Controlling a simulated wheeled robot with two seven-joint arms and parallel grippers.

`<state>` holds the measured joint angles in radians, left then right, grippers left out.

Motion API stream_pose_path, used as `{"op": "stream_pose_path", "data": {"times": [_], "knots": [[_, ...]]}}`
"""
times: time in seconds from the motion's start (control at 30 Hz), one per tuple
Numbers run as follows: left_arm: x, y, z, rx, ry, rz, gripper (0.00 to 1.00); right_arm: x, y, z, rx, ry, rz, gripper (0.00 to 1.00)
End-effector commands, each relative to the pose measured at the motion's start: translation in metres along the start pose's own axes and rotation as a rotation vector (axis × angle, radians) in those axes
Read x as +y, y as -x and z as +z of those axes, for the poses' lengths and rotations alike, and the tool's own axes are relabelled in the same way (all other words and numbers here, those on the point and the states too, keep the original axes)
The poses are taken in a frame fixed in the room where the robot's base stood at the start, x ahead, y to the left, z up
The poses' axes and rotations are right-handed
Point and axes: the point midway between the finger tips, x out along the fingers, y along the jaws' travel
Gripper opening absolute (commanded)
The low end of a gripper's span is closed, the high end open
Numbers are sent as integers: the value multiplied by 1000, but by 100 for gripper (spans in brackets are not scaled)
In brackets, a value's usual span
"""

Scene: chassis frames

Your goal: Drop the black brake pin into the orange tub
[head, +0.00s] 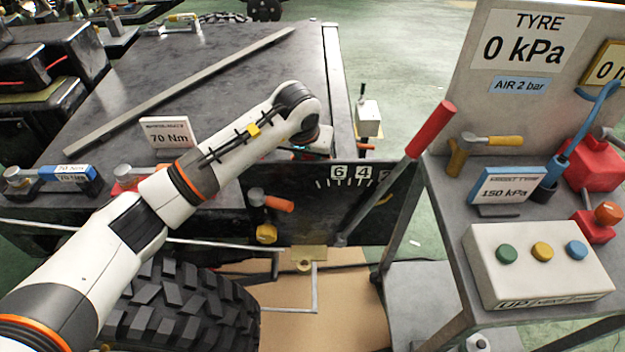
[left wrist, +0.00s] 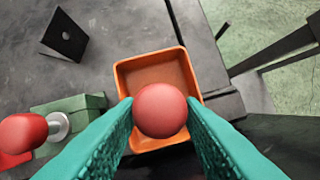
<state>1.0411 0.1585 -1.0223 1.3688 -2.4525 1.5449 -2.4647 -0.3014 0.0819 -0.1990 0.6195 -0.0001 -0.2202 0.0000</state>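In the left wrist view the two teal fingers of my left gripper (left wrist: 160,110) are closed on either side of a red ball-shaped knob (left wrist: 160,110). The knob is over the open orange tub (left wrist: 160,61), whose rim shows around it. No black pin shows; anything below the knob is hidden by it. I cannot tell how high the knob is above the tub. In the head view my left arm reaches across the dark metal bench (head: 230,80) to its right edge, and its wrist hides the gripper and tub. My right gripper is in neither view.
A second red knob (left wrist: 24,132) and a green block (left wrist: 75,113) stand left of the tub. A 70 Nm card (head: 168,134) stands behind my arm. A red-handled lever (head: 430,128) rises right of the bench, before the control cart (head: 455,215). A long grey bar (head: 185,88) lies on the bench.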

Motion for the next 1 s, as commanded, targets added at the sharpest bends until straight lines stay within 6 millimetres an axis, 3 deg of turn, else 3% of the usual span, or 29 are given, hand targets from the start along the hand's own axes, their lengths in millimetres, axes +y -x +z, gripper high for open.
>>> {"op": "stream_pose_path", "data": {"times": [0.03, 0.1, 0.13, 0.47, 0.57, 1.0], "knots": [[0, 0, 0, -1, 0, 0, 43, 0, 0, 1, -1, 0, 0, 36], [0, 0, 0, 0, 0, 0, 54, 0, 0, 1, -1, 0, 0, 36], [0, 0, 0, 0, 0, 0, 55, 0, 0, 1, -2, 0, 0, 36], [0, 4, 0, -1, -1, 0, 55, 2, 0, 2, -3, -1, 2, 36], [0, 16, 1, -3, -1, -1, 55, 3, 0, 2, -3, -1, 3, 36], [0, 103, 1, -3, 0, 1, 55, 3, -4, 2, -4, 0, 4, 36]]}}
